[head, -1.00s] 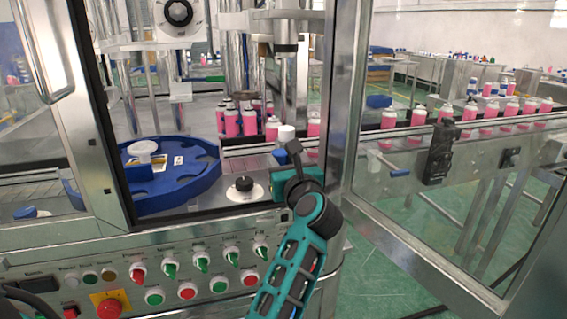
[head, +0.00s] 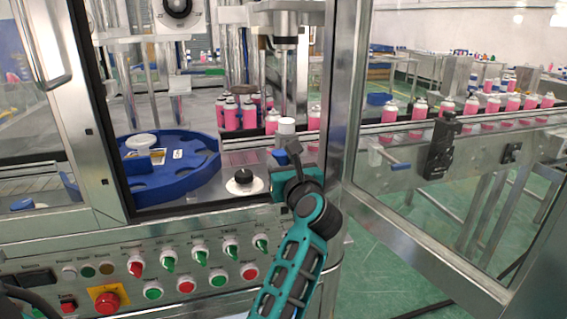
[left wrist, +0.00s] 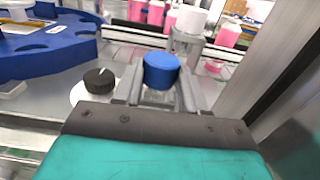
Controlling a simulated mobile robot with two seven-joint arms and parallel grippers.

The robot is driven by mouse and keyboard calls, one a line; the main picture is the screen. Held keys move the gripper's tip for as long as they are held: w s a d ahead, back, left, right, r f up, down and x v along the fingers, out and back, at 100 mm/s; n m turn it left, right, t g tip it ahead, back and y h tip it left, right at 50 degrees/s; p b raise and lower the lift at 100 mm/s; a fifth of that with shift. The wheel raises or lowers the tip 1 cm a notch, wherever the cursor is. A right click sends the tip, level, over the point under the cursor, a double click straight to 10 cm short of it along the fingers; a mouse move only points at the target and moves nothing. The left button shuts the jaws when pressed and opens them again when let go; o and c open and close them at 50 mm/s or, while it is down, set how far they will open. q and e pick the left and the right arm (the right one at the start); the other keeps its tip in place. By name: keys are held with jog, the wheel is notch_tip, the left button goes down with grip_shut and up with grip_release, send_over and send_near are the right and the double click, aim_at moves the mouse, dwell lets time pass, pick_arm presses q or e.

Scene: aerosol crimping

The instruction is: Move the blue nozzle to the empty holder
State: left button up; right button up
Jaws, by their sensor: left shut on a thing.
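The blue nozzle (left wrist: 161,72) is a short round blue piece. It sits between the fingers of my left gripper (left wrist: 158,92), which is shut on it. In the head view the blue nozzle (head: 281,156) shows at the tip of my left gripper (head: 285,168), just inside the machine opening. A white cylinder (head: 286,127) stands behind it; in the left wrist view this white cylinder (left wrist: 191,19) rests on a grey metal stand (left wrist: 187,43). I cannot clearly make out an empty holder. My right gripper is not in view.
A black knob (head: 243,176) on a white disc is left of the gripper. A blue turntable (head: 196,182) lies farther left. Pink cans (head: 231,117) stand behind on a conveyor. The door frame (head: 342,120) rises close on the right. A control panel (head: 205,267) is below.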

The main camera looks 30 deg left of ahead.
pick_arm(q)
jog(key=shift+f+b, duration=0.4)
jog(key=shift+f, duration=0.15)
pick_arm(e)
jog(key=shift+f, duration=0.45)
pick_arm(q)
jog(key=o, duration=1.2)
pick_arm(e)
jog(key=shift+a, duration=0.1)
pick_arm(q)
jog(key=shift+r, duration=0.25)
notch_tip(320, 180, up, 20)
jog(key=p, duration=0.3)
jog(key=shift+f, duration=0.25)
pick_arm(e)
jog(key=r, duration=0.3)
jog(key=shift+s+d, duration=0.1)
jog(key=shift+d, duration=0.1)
